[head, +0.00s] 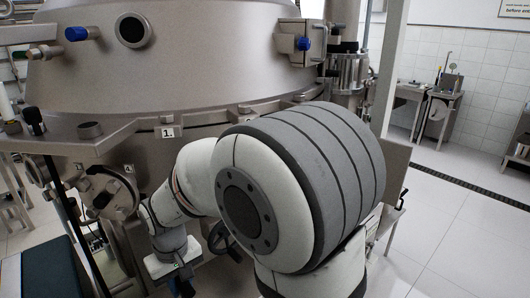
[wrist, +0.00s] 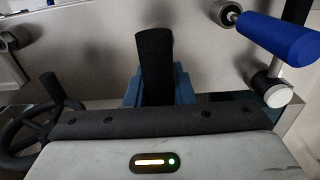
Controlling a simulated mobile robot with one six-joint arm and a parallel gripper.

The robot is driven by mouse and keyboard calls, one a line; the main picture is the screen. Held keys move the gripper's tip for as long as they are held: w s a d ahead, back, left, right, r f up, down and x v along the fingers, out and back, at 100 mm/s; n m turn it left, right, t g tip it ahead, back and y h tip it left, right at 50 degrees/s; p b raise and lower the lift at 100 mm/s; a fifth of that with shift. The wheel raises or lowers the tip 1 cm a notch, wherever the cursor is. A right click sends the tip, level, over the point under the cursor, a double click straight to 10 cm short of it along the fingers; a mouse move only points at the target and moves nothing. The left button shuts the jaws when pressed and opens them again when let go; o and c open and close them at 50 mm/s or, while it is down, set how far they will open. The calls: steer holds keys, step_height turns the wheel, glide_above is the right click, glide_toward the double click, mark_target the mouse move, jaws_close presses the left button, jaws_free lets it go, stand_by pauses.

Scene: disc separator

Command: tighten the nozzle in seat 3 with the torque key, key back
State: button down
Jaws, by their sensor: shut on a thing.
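My gripper (wrist: 156,88) is shut on a black, bar-like thing that looks like the grip of the torque key (wrist: 154,58). Blue-grey jaws show on both sides of it, and it stands out away from my wrist towards a grey metal face. The key's working end is hidden, and I cannot tell whether it touches anything. In the head view my gripper (head: 183,284) is low, left of centre, largely hidden below my wrist. The separator (head: 215,60) is a big grey metal body with a sloped top. Seat 3 and its nozzle cannot be made out.
A plate marked 1 (head: 168,132) is on the separator's rim. A round bolted fitting (head: 106,192) sits below at left. The wrist view shows a blue handle (wrist: 275,35) at right and a black handwheel (wrist: 38,125) at left, both near my gripper. Tiled floor (head: 455,235) is free at right.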

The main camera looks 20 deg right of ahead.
steer(key=shift+r+p, duration=2.75)
steer(key=shift+r, duration=1)
steer(key=shift+f, duration=0.1)
